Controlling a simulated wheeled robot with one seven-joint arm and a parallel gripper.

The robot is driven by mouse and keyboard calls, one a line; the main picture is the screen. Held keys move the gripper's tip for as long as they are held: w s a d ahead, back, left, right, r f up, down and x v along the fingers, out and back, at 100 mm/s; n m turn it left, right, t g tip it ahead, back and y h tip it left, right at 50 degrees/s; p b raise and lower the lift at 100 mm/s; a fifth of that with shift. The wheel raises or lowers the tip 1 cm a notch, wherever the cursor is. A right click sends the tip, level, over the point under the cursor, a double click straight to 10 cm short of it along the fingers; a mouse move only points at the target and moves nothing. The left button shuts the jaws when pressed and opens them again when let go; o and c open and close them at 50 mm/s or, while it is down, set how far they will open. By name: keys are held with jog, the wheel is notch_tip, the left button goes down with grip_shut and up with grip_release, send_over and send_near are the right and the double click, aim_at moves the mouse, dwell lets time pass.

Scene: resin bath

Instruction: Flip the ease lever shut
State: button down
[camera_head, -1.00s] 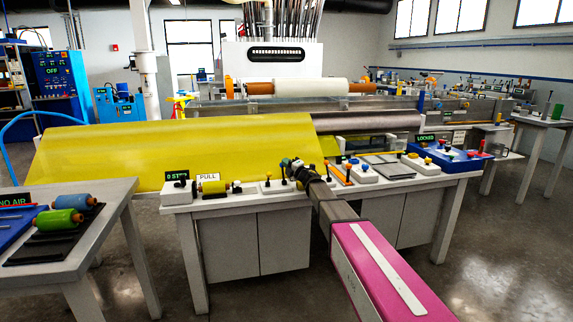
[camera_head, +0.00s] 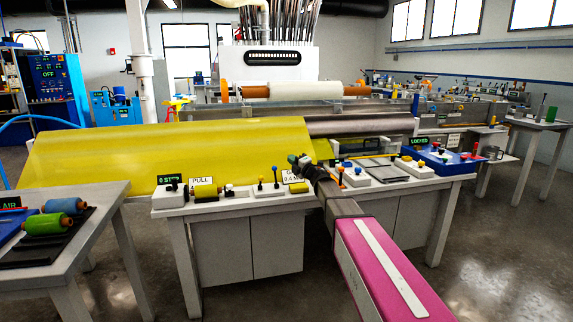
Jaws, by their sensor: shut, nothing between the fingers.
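A white bench (camera_head: 222,210) holds a row of small controls in front of a yellow sheet (camera_head: 170,150). Two small upright levers, one with a dark stem (camera_head: 260,184) and one with a blue knob (camera_head: 275,172), stand on a white base left of my gripper. No readable label shows which one is the ease lever. My gripper (camera_head: 294,160) is shut and empty, above the bench's back part, right of the blue-knobbed lever. It looks apart from the levers, but depth is hard to judge. My arm hides part of the bench to the right.
A yellow block (camera_head: 298,187) lies below my gripper, beside a partly hidden sign. A PULL sign (camera_head: 202,180) and yellow roll (camera_head: 205,191) are at left. White boxes with coloured knobs (camera_head: 355,177), a dark plate (camera_head: 388,170) and a blue tray (camera_head: 450,160) fill the right.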

jog(key=shift+s+d+r, duration=1.05)
jog(key=shift+s+d, duration=0.05)
jog(key=shift+d, duration=0.1)
